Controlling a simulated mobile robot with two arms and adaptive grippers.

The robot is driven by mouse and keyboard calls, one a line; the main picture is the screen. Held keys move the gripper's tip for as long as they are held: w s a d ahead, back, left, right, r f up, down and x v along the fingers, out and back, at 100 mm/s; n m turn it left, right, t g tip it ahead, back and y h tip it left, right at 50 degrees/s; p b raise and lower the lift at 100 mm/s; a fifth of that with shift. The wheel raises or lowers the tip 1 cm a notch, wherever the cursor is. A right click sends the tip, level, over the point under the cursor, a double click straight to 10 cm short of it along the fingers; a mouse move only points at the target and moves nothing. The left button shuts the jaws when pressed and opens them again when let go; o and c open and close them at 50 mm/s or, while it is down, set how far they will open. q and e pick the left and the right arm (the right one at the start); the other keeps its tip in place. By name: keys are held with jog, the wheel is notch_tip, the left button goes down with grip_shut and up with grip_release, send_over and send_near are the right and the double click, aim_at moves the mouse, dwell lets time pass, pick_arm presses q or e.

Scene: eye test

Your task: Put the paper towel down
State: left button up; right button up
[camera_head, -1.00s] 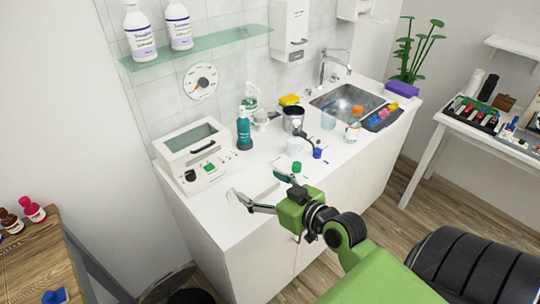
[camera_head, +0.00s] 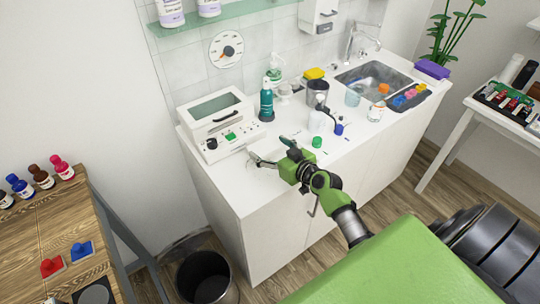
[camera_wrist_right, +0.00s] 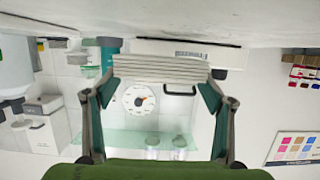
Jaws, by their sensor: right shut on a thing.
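The paper towel (camera_wrist_right: 160,68) is a white stack of folded sheets, seen edge-on in the right wrist view. My right gripper (camera_wrist_right: 160,82) is shut on it, with a green-and-grey finger at each side. In the head view my right gripper (camera_head: 268,151) is over the front left part of the white counter (camera_head: 245,190), just right of the white box device. There the towel hardly stands out against the white counter. I cannot tell whether it touches the counter. My left gripper is not in view.
The white box device (camera_head: 213,125) stands left of the gripper, with a teal bottle (camera_head: 267,104) behind. A green cap (camera_head: 316,142), a blue item (camera_head: 339,129) and a dark cup (camera_head: 317,92) are to the right. A black bin (camera_head: 205,278) stands on the floor.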

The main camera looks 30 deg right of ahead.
aim_at(272, 156)
jog(key=shift+f, duration=1.5)
jog(key=shift+f, duration=0.1)
jog(key=o, duration=0.8)
jog(key=shift+c, duration=0.2)
